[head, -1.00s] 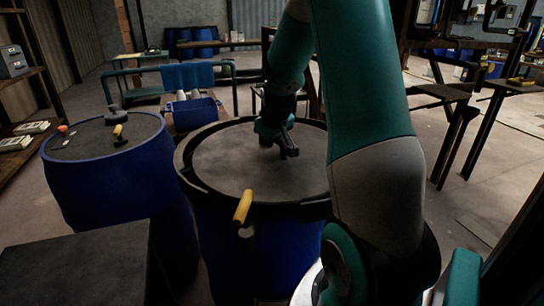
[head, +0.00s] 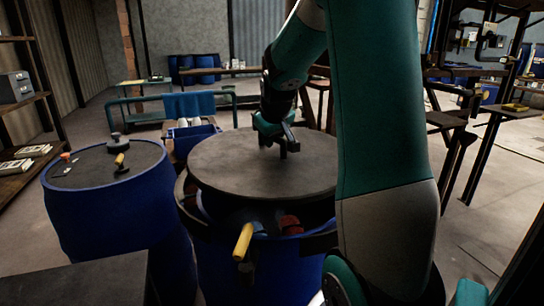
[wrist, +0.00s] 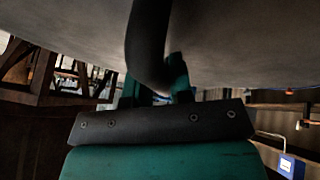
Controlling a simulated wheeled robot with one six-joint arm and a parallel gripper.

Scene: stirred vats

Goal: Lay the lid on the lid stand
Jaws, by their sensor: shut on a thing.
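The lid (head: 225,175) is a wide grey disc in the head view, raised above the middle blue vat (head: 255,265) and roughly level. A gap shows the vat's open mouth, with something reddish inside. My gripper (head: 281,146) is shut on the lid's handle near the disc's middle. In the wrist view the lid's grey surface (wrist: 235,45) fills the top, and a dark curved handle (wrist: 150,45) runs down to my gripper (wrist: 158,95). I cannot tell for sure which thing is the lid stand.
A second blue vat (head: 110,215) stands at left, with small items on its top. A dark flat-topped block (head: 85,280) is at lower left. A teal tubular frame (head: 180,97) and a blue bin (head: 195,140) stand behind. Dark benches are at right, with open floor between.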

